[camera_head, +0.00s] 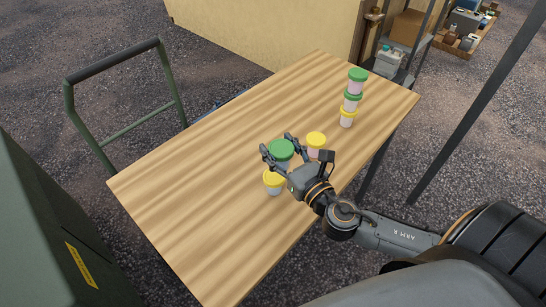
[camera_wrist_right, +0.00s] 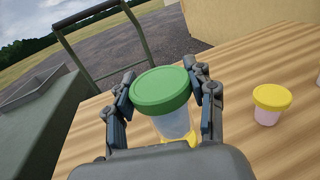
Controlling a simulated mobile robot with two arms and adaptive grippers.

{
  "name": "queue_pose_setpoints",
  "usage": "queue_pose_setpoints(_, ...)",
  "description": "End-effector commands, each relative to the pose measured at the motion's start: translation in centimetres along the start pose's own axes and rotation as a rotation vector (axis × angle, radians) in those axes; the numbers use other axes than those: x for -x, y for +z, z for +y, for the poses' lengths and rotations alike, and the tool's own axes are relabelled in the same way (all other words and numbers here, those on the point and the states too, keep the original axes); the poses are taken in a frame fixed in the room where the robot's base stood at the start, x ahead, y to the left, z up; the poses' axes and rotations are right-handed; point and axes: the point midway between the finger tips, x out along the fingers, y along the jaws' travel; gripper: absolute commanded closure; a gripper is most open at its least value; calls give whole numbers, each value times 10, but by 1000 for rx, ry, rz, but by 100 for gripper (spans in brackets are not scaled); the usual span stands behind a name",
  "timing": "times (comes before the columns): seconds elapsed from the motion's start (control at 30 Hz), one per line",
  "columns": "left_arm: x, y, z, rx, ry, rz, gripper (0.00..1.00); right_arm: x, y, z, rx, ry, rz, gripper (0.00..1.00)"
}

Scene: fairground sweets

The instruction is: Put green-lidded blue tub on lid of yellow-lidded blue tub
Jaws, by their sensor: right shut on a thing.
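My right gripper (camera_head: 277,147) is shut on the green-lidded blue tub (camera_head: 281,151), its fingers on either side of it. In the right wrist view this tub (camera_wrist_right: 172,122) is upright, with a pale blue clear body under the green lid. The yellow-lidded blue tub (camera_head: 274,187) stands on the table just below it in the head view. In the right wrist view its yellow lid (camera_wrist_right: 181,143) shows partly, under the held tub. I cannot tell whether the two touch. My left gripper is not in view.
A yellow-lidded pink tub (camera_head: 316,148) stands close to the right gripper on the wooden table (camera_head: 200,220). A stack of tubs (camera_head: 356,87) with green and yellow lids stands near the far right corner. The table's left part is clear. A green-framed cart (camera_head: 115,160) stands beyond its left edge.

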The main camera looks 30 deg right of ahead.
Motion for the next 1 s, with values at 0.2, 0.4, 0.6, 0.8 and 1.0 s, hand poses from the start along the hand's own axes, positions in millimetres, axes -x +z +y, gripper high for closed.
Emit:
queue_pose_setpoints(0.2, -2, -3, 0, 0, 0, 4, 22, -16, -19, 4, 0, 0, -2, 77)
queue_pose_setpoints(0.4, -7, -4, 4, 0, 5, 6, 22, -20, -46, 6, 1, 0, 3, 77)
queue_pose_setpoints(0.6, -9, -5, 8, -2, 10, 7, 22, -20, -56, 6, 1, 1, -1, 77)
queue_pose_setpoints(0.8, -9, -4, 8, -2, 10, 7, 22, -20, -57, 6, 1, 1, 0, 77)
queue_pose_setpoints(1.0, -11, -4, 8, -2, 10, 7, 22, -20, -59, 6, 1, 1, 0, 29)
